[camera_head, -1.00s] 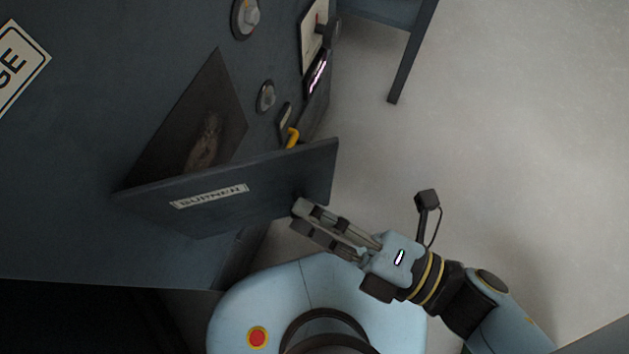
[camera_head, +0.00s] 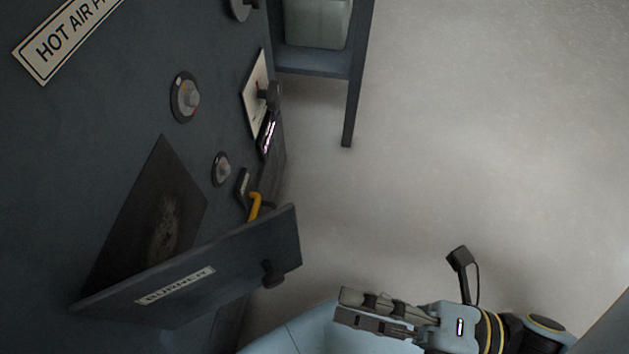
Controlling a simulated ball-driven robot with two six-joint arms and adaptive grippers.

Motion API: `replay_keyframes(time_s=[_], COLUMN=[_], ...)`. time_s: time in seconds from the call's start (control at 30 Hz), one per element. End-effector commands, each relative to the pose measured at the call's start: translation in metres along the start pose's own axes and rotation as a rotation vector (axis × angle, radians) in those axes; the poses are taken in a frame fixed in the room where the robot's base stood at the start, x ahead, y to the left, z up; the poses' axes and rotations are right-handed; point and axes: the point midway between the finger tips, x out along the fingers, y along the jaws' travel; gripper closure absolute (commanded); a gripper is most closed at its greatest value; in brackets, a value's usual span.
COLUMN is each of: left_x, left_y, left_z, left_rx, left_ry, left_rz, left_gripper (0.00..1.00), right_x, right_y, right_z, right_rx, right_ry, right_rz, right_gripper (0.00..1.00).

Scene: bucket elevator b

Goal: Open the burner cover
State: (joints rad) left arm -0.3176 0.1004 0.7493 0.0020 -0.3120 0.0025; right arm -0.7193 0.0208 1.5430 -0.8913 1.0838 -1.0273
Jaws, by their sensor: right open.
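The burner cover (camera_head: 225,265) is a dark grey hinged plate with a "BURNER" label and a small black knob (camera_head: 272,273) near its free end. It stands swung out from the dark machine panel. Behind it the dark burner opening (camera_head: 165,225) shows, with a sooty patch inside. My right gripper (camera_head: 340,309) is at the lower middle, to the right of the cover and apart from its knob. It is open and empty. My left gripper is not in view.
The panel carries round dials (camera_head: 185,97), a yellow handle (camera_head: 254,206) just behind the cover, and a "HOT AIR" sign (camera_head: 68,38). A dark table or rack (camera_head: 318,62) with a pale bin stands at the top. The grey floor to the right is clear.

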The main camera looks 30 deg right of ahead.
Motion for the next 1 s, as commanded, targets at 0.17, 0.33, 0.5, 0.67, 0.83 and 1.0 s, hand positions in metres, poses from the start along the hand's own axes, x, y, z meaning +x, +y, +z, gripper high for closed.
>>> replay_keyframes(time_s=[0.17, 0.33, 0.5, 0.67, 0.83, 1.0], left_x=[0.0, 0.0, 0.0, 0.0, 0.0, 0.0], left_y=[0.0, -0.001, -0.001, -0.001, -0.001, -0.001], left_z=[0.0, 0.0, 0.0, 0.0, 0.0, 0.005], left_rx=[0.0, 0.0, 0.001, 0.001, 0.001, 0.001], left_ry=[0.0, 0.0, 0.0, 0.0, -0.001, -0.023], left_rz=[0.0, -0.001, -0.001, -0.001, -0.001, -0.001], left_gripper=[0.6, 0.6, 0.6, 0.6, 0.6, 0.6], right_x=[-0.026, -0.033, -0.033, -0.033, -0.033, -0.033], right_y=[0.0, 0.0, 0.0, 0.0, 0.0, -0.012], right_z=[0.0, 0.0, 0.0, 0.0, 0.0, 0.011], right_rx=[0.0, -0.001, -0.001, 0.0, 0.001, 0.066], right_ry=[0.001, -0.001, -0.001, -0.001, -0.001, -0.051], right_rz=[-0.001, 0.0, 0.0, 0.0, 0.0, -0.053], right_gripper=[0.51, 0.51, 0.51, 0.68, 0.91, 1.0])
